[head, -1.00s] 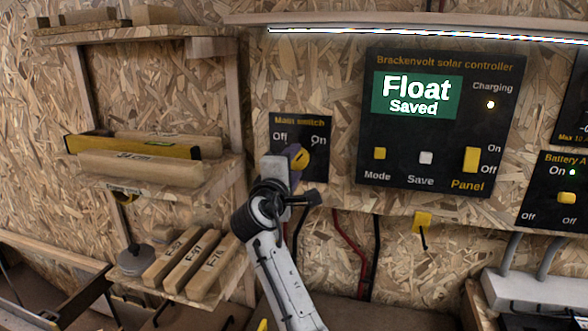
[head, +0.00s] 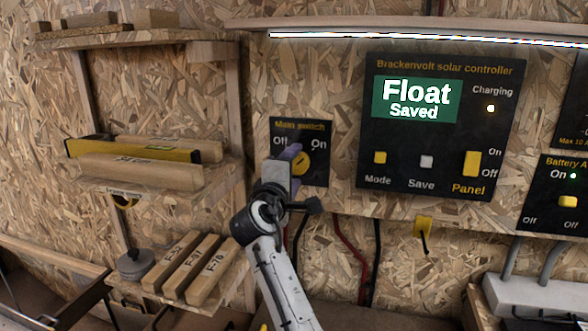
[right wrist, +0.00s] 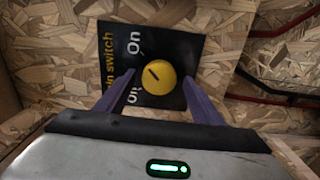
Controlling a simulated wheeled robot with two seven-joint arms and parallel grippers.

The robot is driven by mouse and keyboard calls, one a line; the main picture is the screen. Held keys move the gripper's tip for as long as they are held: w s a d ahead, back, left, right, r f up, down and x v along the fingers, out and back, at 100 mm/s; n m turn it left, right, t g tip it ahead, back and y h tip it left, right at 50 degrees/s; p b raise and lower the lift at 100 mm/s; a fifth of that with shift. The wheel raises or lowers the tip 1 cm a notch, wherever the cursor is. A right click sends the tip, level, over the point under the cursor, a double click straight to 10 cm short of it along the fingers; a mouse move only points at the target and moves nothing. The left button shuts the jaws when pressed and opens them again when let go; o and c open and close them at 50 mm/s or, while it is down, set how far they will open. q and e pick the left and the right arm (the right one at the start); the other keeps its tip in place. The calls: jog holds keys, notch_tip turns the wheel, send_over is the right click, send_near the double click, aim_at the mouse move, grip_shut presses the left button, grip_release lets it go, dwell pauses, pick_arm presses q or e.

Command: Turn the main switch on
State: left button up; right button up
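The main switch is a dark panel (head: 318,134) on the wall with a round yellow knob (head: 303,163) and Off and On labels. In the right wrist view, the knob (right wrist: 162,82) has a short dark mark slanting up and left, toward the upper label, On. My right gripper (head: 297,158) is at the panel, partly covering the knob and the Off label. Its purple fingers (right wrist: 158,85) are apart, one on each side of the knob with gaps between. How close the tips are to the panel is hard to tell. My left gripper is out of view.
The solar controller (head: 440,135), reading Float Saved, is just right of the switch. Below it are a yellow-tagged hook (head: 422,230) and red and black cables (head: 363,262). Shelves with wooden blocks (head: 185,262) are at the left.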

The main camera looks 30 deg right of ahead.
jog(key=v, duration=1)
jog(key=shift+b, duration=0.45)
jog(key=shift+a, duration=0.1)
